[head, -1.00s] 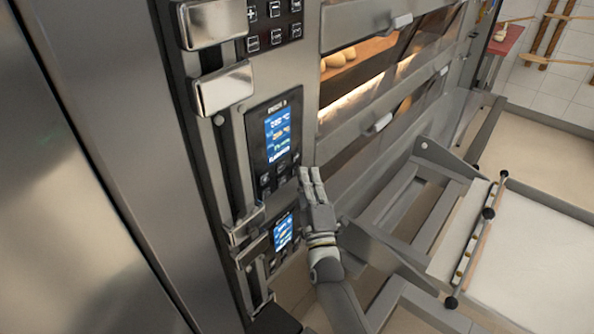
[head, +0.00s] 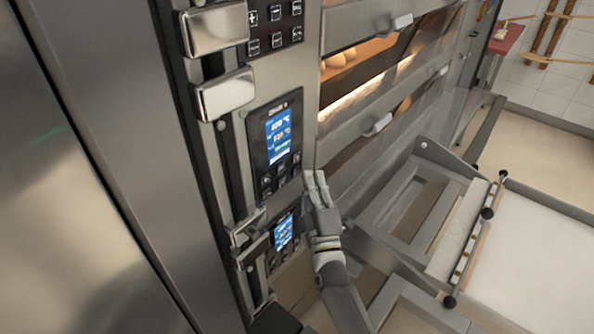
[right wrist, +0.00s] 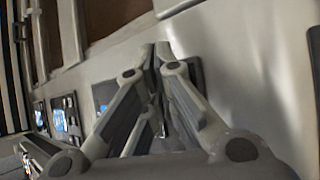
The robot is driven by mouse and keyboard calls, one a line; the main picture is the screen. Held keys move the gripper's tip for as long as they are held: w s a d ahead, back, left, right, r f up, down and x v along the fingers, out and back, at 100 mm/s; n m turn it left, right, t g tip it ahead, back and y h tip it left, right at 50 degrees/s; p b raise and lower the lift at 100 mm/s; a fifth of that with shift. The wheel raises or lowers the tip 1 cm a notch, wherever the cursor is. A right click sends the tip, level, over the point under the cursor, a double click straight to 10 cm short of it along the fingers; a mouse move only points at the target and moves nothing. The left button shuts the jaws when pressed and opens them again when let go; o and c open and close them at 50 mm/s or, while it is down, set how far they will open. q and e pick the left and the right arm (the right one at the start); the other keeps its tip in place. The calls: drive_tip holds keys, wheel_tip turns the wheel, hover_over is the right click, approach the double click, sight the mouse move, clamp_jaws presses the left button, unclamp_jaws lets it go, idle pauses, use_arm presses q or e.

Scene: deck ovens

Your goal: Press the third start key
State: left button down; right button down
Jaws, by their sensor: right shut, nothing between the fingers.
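Several oven control panels run down the steel front in the head view. The middle panel (head: 274,143) has a lit blue display with small dark keys below it. The lower panel (head: 284,238) has a smaller lit display, and its keys are partly hard to make out. My right gripper (head: 315,178) is shut and empty, fingers pointing up, just right of these panels. A gap shows between it and the middle panel's keys. In the right wrist view, the shut fingertips (right wrist: 163,55) are in front of the steel, with lit panels (right wrist: 65,115) to the left. My left gripper is not in view.
Shiny metal handles (head: 226,95) stick out left of the panels. Oven doors with glass and handles (head: 378,125) lie right of them, with bread inside the upper one. A loader with a white bed (head: 525,250) stands at the right.

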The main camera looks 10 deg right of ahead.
drive_tip(key=s+d+p, duration=0.1)
drive_tip(key=s, duration=0.1)
drive_tip(key=s+d+p, duration=0.1)
drive_tip(key=s+d, duration=0.1)
idle(0.3)
drive_tip(key=shift+f, duration=0.1)
idle(0.5)
